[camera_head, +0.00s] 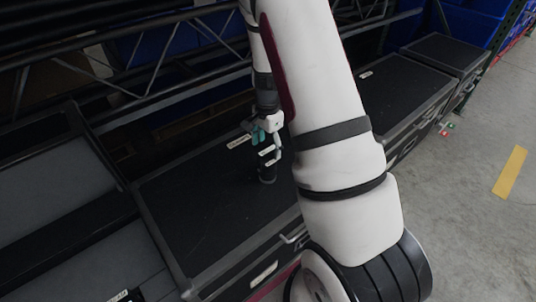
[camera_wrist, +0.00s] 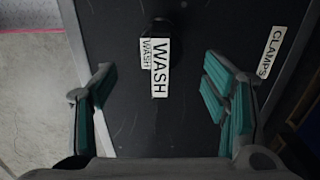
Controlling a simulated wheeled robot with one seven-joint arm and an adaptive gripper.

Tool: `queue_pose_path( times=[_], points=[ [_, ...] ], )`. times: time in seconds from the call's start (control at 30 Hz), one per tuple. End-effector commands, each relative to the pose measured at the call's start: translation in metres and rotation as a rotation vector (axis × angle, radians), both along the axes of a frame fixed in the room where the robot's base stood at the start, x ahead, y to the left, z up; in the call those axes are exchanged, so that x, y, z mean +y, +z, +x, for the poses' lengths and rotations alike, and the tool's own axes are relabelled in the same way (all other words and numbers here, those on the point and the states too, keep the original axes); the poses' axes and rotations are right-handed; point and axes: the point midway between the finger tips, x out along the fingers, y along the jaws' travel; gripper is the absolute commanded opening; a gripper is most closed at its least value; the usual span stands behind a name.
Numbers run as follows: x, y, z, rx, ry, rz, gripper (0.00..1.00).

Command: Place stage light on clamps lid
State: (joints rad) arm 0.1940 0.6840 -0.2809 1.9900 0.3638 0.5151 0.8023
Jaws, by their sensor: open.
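The stage light is a small black upright body with white WASH labels. It stands on the black clamps lid (camera_head: 190,215) in the head view, its dark lower part (camera_head: 267,173) showing below my gripper. In the wrist view the stage light (camera_wrist: 160,28) is between and beyond my fingers, its dark outline hard to tell from the lid. The clamps lid (camera_wrist: 195,25) carries a white CLAMPS label (camera_wrist: 271,52). My gripper (camera_head: 267,143) is open above the stage light, its teal-padded fingers (camera_wrist: 158,85) apart with clear gaps on both sides.
Another dark case (camera_head: 400,85) lies beyond my arm, with a further one (camera_head: 440,50) behind it. A grey-topped case (camera_head: 50,170) is at left. Metal rack beams (camera_head: 150,75) run along the back. Open concrete floor (camera_head: 475,210) lies at right.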

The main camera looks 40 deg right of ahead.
Motion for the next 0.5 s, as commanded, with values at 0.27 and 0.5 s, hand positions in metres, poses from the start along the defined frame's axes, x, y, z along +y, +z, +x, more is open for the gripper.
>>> queue_pose_path(
  times=[0.27, 0.5],
  points=[
    [0.0, 0.049, 0.0, -0.002, 0.001, -0.001, 0.68],
    [0.0, 0.061, 0.0, 0.001, 0.001, 0.0, 0.68]
  ],
)
